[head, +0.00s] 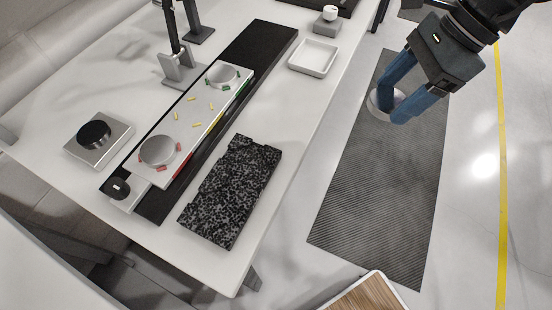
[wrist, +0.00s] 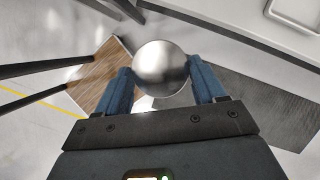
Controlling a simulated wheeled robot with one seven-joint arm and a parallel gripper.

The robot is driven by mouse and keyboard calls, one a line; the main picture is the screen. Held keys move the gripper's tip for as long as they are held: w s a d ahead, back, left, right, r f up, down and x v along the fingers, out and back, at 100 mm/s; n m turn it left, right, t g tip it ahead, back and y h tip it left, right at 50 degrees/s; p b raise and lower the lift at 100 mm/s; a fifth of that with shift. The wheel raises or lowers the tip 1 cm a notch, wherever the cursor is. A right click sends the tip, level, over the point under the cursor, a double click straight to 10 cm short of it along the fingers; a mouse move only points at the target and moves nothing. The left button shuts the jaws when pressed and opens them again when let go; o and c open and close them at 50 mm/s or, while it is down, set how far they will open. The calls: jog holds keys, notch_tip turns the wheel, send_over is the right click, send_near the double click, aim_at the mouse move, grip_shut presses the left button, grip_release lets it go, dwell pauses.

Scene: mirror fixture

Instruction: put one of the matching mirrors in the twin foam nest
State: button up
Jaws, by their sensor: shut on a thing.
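My gripper (head: 390,95) is shut on a round silver mirror (wrist: 160,68), held between its two blue fingers. In the head view the mirror (head: 374,101) is partly hidden by the fingers. The gripper is right of the table, above the floor mat. Two more round silver discs lie on a white plate on the table: one (head: 157,151) among red pieces, one (head: 222,75) among green pieces. A black-and-white speckled block (head: 230,193), which looks like foam, lies near the table's right edge. Its notched edges show, but I cannot make out any recess.
The white table (head: 225,265) has bare room around the speckled block. A white tray (head: 314,57) and a grey block (head: 327,25) stand farther back. A metal box with a black disc (head: 95,135) is at left. A wood-topped surface (head: 370,295) is at the bottom.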

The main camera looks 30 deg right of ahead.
jog(key=w+a+f+n+g+b, duration=0.1)
jog(key=a+f+n+b, duration=0.15)
jog(key=a, duration=1.25)
jog(key=w+a+f+n+g+b, duration=0.1)
jog(key=w+a+n+b, duration=0.15)
jog(key=a, duration=1.35)
jog(key=shift+s+d+f+b, duration=0.1)
jog(key=shift+s+f+b, duration=0.15)
jog(key=shift+f, duration=0.9)
jog(key=shift+s+f+b, duration=0.2)
jog(key=shift+f+b, duration=0.05)
jog(key=shift+f, duration=0.85)
jog(key=shift+f+b, duration=0.7)
jog(key=shift+b, duration=0.3)
jog(key=shift+b, duration=1.15)
